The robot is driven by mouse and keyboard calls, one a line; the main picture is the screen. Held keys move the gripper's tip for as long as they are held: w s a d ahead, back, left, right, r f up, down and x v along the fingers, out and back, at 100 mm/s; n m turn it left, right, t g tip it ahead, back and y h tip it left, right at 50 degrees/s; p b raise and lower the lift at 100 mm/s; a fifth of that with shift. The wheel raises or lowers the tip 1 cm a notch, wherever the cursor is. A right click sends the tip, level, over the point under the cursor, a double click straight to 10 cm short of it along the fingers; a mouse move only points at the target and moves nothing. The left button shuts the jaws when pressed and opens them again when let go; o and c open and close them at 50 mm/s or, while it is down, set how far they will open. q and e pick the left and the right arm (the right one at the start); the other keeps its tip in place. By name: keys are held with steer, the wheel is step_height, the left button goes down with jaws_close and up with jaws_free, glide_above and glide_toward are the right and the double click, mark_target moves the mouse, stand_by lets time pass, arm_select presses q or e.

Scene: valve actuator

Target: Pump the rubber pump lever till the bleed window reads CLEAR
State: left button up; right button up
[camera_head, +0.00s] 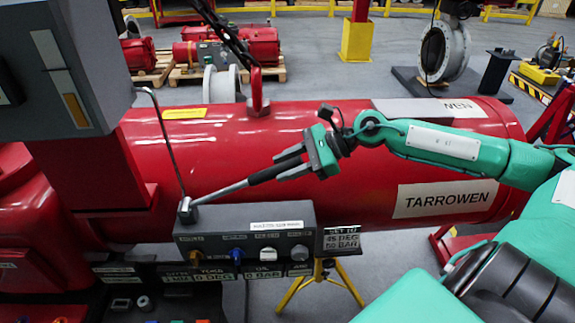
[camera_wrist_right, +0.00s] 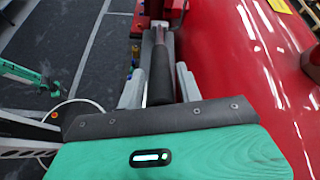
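The pump lever (camera_head: 233,188) rises to the right from a pivot block on the left end of the grey pump box (camera_head: 260,213). Its black rubber grip also shows in the wrist view (camera_wrist_right: 161,78). My right gripper (camera_head: 277,168) comes from the right with one finger on each side of the grip, close against it, and looks shut on it. In the wrist view its fingers (camera_wrist_right: 160,88) flank the grip. The box front has several knobs and labels, too small to read surely. I cannot make out a bleed window reading. My left gripper is not in view.
A large red cylinder marked TARROWEN (camera_head: 350,160) lies behind the pump box. A thin bent metal rod (camera_head: 165,140) stands left of the lever. A "SET TO 45 DEG 50 BAR" placard (camera_head: 341,239) hangs at the box's right end. A yellow stand (camera_head: 318,283) is below.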

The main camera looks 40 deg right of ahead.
steer(key=shift+o, duration=0.7)
steer(key=shift+s+d, duration=0.15)
steer(key=shift+d, duration=0.05)
steer(key=shift+p+v, duration=0.4)
steer(key=shift+v, duration=0.75)
steer(key=b+v, duration=0.3)
steer(key=v, duration=0.8)
